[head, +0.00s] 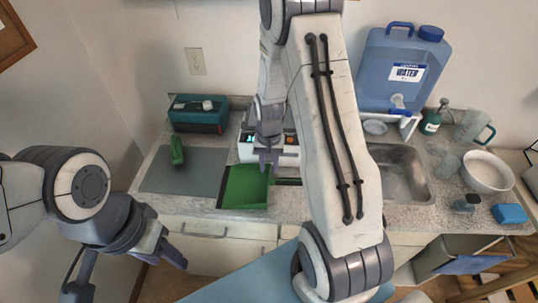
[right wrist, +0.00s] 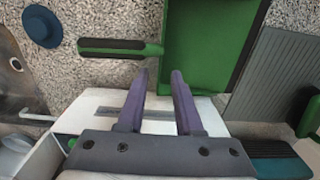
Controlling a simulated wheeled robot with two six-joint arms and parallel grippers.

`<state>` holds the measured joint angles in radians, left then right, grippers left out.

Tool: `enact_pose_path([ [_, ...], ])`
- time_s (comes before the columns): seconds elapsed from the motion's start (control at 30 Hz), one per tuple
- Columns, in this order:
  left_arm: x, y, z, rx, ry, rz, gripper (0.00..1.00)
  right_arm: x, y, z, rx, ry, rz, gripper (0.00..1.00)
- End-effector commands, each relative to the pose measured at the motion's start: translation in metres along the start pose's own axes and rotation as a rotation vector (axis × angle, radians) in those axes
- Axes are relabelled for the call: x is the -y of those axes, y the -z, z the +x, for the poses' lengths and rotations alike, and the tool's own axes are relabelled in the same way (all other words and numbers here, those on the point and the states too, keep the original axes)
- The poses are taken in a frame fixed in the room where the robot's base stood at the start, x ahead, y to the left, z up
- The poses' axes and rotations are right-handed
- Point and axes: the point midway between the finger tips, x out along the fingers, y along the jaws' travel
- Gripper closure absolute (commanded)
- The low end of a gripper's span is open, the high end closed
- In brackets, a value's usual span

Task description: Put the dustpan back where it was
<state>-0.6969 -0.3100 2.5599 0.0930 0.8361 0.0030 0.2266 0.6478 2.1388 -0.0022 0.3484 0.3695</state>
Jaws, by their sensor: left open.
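The green dustpan (head: 245,188) lies on the speckled counter at its front edge, its dark handle pointing right. In the right wrist view the dustpan (right wrist: 205,60) is beyond my fingertips, with its black-and-green handle (right wrist: 120,47) to the left. My right gripper (head: 268,160) is just behind the dustpan near the handle end; in the right wrist view its fingers (right wrist: 161,73) are parted with nothing between them. My left gripper (head: 160,257) is open and empty, low at the left in front of the cabinets. My right arm hides part of the handle's end in the head view.
A green brush (head: 177,152) stands on a grey ribbed mat (head: 205,170) left of the dustpan. A white appliance (head: 288,153) is behind, a green toolbox (head: 198,113) back left. The sink (head: 415,180), white bowl (head: 488,172) and water jug (head: 385,75) are right.

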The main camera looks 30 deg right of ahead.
Motion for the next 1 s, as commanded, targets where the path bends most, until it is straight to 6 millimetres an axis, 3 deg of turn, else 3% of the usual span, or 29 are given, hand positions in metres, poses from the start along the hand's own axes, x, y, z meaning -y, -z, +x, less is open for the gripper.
enact_pose_path([
  [0.3, 0.001, -0.001, 0.014, 0.000, 0.000, 0.001, 0.50, 0.000, 0.001, -0.056, -0.003, 0.001, 0.000, 0.66],
  [0.57, 0.001, -0.001, 0.015, 0.000, 0.000, 0.001, 0.50, 0.002, -0.002, -0.071, 0.000, 0.000, -0.007, 0.66],
  [0.67, 0.001, -0.001, 0.015, 0.000, 0.000, 0.001, 0.50, 0.018, -0.016, -0.082, -0.003, 0.005, -0.076, 0.66],
  [0.77, 0.001, -0.001, 0.015, 0.000, 0.000, 0.001, 0.50, 0.050, -0.056, -0.105, -0.009, 0.018, -0.246, 0.66],
  [0.83, 0.001, -0.001, 0.015, 0.000, 0.000, 0.001, 0.50, 0.071, -0.098, -0.125, -0.013, 0.031, -0.411, 0.66],
  [0.9, 0.001, -0.001, 0.015, 0.000, 0.000, 0.001, 0.50, 0.085, -0.145, -0.142, -0.013, 0.044, -0.586, 0.66],
  [1.0, 0.001, -0.001, 0.015, 0.000, 0.000, 0.001, 0.50, 0.089, -0.206, -0.160, -0.010, 0.063, -0.821, 0.66],
])
